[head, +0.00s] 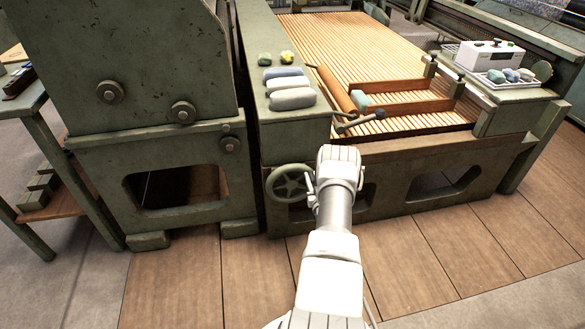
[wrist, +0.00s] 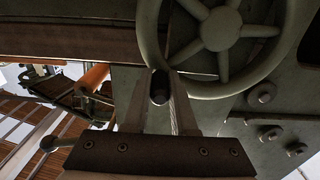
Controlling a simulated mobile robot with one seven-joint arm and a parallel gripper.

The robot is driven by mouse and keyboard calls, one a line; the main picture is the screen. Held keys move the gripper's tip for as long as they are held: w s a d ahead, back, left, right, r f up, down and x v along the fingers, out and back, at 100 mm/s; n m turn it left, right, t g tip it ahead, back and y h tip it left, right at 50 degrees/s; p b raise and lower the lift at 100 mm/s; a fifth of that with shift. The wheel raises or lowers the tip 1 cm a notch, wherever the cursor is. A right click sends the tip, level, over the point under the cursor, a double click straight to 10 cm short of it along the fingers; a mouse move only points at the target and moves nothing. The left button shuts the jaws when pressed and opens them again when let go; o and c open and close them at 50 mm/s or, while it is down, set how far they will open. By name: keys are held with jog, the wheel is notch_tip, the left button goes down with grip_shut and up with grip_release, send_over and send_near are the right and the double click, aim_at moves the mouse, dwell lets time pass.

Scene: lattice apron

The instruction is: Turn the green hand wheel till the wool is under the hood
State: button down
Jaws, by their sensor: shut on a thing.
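The green hand wheel (head: 290,184) is on the machine's front, left of my forearm. In the wrist view its spoked rim (wrist: 225,88) fills the upper right. My gripper (wrist: 160,82) is shut on the dark handle (wrist: 158,92) at the wheel's lower left rim; in the head view my arm partly covers this grip. A small pale grey-green tuft (head: 359,99), perhaps wool, is at the left edge of the slatted wooden lattice (head: 335,38). Grey rolls (head: 292,99) lie on the green ledge beside it. I cannot tell which part is the hood.
A tall green machine housing (head: 130,60) stands at the left, with a side table (head: 25,105) beyond it. A crank lever (head: 358,121) sits above my wrist. A white box (head: 489,55) and a tray of lumps (head: 507,82) are at the right. The front floor is clear.

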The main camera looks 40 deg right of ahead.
jog(key=shift+s+d, duration=0.1)
jog(key=shift+s+d+f, duration=0.15)
jog(key=shift+d+f, duration=0.1)
jog(key=shift+f, duration=0.3)
jog(key=shift+s+d+f, duration=0.2)
jog(key=shift+d+f, duration=0.05)
jog(key=shift+f, duration=0.25)
jog(key=shift+s+d+f, duration=0.15)
jog(key=shift+d+f, duration=0.1)
jog(key=shift+f, duration=0.3)
notch_tip(320, 180, down, 4)
jog(key=shift+d+r, duration=0.15)
jog(key=shift+r, duration=0.05)
jog(key=f, duration=0.2)
jog(key=a+f, duration=0.1)
jog(key=shift+w+f, duration=0.25)
jog(key=shift+f, duration=0.1)
jog(key=shift+a, duration=0.15)
